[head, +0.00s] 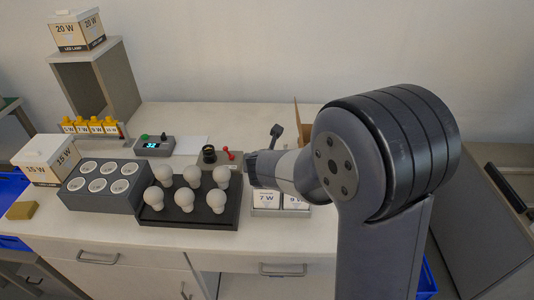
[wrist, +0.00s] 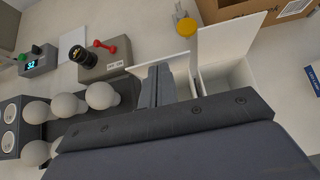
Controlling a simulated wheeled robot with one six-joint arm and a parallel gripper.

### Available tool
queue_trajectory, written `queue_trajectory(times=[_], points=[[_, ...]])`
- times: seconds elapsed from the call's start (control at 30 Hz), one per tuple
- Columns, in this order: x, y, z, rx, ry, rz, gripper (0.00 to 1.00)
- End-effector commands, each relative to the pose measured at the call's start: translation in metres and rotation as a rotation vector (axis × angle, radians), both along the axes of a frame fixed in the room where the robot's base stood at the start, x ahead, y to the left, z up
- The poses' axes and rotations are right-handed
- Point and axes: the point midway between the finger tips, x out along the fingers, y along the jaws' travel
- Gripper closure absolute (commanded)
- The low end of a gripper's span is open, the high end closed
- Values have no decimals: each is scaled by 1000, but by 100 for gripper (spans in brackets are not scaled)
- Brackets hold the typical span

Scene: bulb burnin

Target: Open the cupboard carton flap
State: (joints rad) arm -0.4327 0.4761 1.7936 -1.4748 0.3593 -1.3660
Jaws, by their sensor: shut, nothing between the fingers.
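No carton is marked as the cupboard carton. A 20 W lamp carton (head: 82,32) stands on a grey open-fronted box at back left, and a 15 W carton (head: 47,160) stands on the worktop at left. White cartons labelled 7 W and 9 W (head: 281,199) stand beside the bulb tray; in the wrist view a white open-topped carton (wrist: 227,76) with a raised white flap (wrist: 229,33) lies right of my fingers. My gripper (head: 250,164) is shut and empty over the worktop; its fingers (wrist: 158,84) also show in the wrist view. My arm hides part of the scene.
A black tray of white bulbs (head: 230,213) and a grey socket block (head: 100,200) fill the front middle. Behind stand a tester with a red lever (head: 229,154) and a display box (head: 155,146). A brown cardboard box (wrist: 262,17) is at the wrist view's top right.

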Motion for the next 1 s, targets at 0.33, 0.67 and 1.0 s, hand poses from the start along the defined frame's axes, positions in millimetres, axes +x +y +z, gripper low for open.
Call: queue_trajectory(times=[0.33,0.67,1.0], points=[[12,0,8,-1,8,1,100],[37,-1,10,0,5,-1,100],[46,-1,9,0,5,0,100]])
